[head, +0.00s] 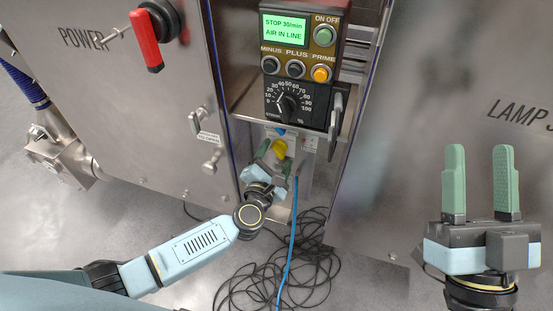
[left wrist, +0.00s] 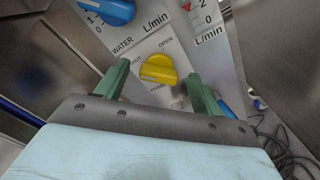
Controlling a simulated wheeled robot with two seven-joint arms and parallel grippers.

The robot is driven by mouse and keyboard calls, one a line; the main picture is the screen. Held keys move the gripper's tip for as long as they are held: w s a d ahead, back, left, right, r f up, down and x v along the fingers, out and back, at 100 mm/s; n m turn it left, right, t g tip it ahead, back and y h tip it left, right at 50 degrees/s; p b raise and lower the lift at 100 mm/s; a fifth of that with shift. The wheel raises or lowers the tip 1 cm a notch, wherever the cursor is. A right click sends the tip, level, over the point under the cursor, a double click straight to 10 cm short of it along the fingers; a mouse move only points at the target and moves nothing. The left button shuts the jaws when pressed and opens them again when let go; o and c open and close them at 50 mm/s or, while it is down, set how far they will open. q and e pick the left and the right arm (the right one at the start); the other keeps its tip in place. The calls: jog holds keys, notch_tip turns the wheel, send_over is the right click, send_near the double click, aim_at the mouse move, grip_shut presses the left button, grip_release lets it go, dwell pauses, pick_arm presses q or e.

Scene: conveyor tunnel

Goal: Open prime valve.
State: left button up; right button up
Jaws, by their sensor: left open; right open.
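A yellow knob (head: 279,147) sits on the lower pump panel, below the dial box. In the left wrist view the yellow knob (left wrist: 158,69) is close, beside an "OPEN" label and another label that is partly hidden. My left gripper (head: 274,160) is open at the panel. Its green fingers (left wrist: 158,82) stand on either side of the yellow knob, with visible gaps. I cannot tell how far the fingers reach over it. My right gripper (head: 479,180) is open and empty at the right, fingers up, away from the panel.
A blue water knob (left wrist: 107,10) is just above the yellow one. The control box (head: 297,45) reads "STOP 30/min, AIR IN LINE". A red power handle (head: 146,40) is at upper left. A blue hose (head: 293,225) and coiled black cable (head: 310,270) lie below.

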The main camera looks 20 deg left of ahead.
pick_arm(q)
jog(key=shift+w, duration=0.25)
jog(key=c, duration=1)
